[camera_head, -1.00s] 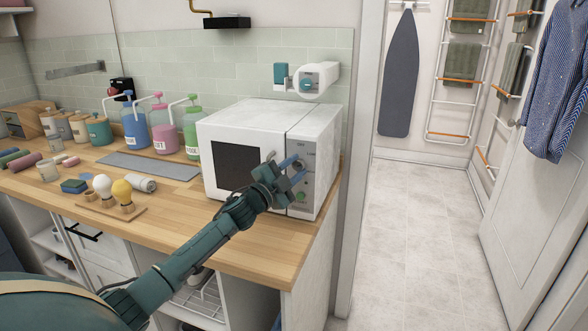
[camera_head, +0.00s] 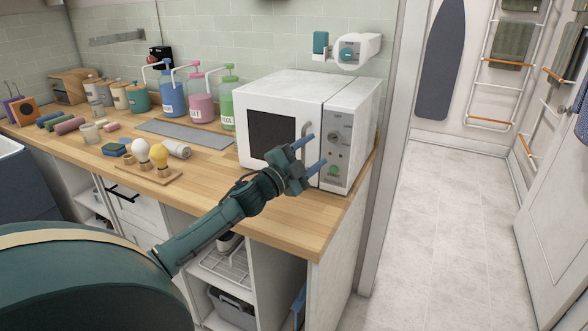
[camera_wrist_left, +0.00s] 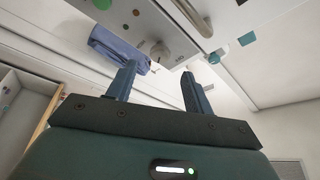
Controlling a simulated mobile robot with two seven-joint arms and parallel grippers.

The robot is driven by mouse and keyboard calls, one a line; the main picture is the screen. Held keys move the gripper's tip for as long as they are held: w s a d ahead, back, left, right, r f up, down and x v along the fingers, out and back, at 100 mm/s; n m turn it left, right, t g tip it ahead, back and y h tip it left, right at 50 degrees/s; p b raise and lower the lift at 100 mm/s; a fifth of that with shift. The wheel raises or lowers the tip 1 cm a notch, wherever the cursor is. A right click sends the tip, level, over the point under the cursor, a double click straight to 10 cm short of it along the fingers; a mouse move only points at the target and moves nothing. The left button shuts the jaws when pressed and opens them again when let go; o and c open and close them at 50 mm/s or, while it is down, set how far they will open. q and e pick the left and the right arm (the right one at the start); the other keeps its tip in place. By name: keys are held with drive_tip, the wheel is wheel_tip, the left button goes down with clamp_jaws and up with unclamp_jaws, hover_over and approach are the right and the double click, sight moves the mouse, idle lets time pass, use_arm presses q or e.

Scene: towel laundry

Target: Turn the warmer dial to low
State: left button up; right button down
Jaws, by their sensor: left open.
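The warmer (camera_head: 280,91) is a white box with a dark door window and a vertical handle, standing at the right end of the wooden counter. Its grey right-hand panel carries a round dial (camera_head: 333,137), a smaller knob below it and a green button (camera_head: 333,170). My left gripper (camera_head: 318,149) is open and empty, its blue fingers pointing at the panel from the front left. In the left wrist view the dial (camera_wrist_left: 160,51) shows just beyond and between the open fingertips (camera_wrist_left: 158,69), apart from them. The dial's setting is too small to read. My right gripper is not in view.
Open tiled floor (camera_head: 445,230) lies to the right.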

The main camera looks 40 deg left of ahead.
use_arm(q)
drive_tip(key=v, duration=0.6)
drive_tip(key=shift+s+b, duration=0.15)
drive_tip(key=shift+b, duration=0.3)
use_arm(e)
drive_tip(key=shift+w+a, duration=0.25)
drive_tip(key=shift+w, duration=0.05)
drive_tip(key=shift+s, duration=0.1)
use_arm(q)
drive_tip(key=shift+f, duration=0.1)
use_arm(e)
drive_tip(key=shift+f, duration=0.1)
